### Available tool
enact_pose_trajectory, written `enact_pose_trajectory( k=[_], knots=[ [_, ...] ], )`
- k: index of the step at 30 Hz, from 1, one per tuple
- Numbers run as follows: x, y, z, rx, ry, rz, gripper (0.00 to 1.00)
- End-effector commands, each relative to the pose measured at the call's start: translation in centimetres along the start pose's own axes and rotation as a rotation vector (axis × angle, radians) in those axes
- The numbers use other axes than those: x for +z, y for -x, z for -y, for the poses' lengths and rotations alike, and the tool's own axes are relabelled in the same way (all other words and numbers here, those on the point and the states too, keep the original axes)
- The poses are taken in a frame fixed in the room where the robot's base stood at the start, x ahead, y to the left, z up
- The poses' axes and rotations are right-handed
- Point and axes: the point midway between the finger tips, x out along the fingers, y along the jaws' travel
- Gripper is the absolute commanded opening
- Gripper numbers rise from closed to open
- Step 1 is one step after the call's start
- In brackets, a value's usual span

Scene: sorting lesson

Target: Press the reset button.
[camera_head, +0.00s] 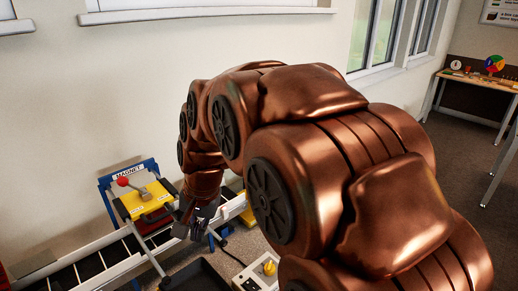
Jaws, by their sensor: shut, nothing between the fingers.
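My gripper (195,227) points down near the middle of the lower left, its dark fingers shut and empty. It appears over or beside the conveyor-like track, just right of the yellow panel (147,199). A white box (249,284) at the bottom carries a yellow knob or button (269,268) and stands to the right of and nearer than my gripper. The box's lettering is too small to read, so I cannot tell whether this is the reset button. My arm hides part of the box's right side.
A blue frame with a MAGNET sign (129,174) stands behind the yellow panel, which bears a red ball-topped lever (123,181). A long track (85,268) with dark slots runs along the wall. A dark tray (200,277) lies in front. A far table (487,82) stands at right.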

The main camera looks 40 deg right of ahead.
Motion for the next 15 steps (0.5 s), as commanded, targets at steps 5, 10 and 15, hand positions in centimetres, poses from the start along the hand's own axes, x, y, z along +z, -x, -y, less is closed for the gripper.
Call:
enact_pose_trajectory(
  k=[5, 10, 15],
  knots=[
    [-10.0, 1.8, 2.6, -0.136, -0.409, -0.089, 0.0],
    [-19.5, 3.8, 2.8, -0.277, -0.771, -0.156, 0.0],
    [-28.6, 6.1, 1.1, -0.432, -1.11, -0.203, 0.0]
  ],
)
